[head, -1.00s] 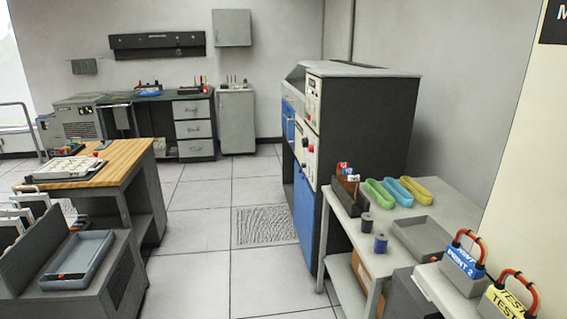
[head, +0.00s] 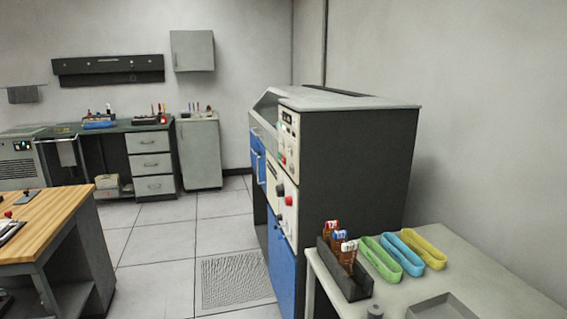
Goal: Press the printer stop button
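A large dark grey and blue machine (head: 352,165), likely the printer, stands right of the middle in the head view. Its narrow front faces left and is seen at a slant. A cream control panel (head: 289,138) with small displays and lights is at the top of that front. Lower down, a pale panel (head: 274,180) carries a few dark and red knobs or buttons (head: 289,201). Labels are too small to read, so I cannot tell which one is the stop button. Neither of my grippers is in view.
A wooden-topped bench (head: 45,222) is at the left. Tiled floor with a grate (head: 235,281) lies free between them.

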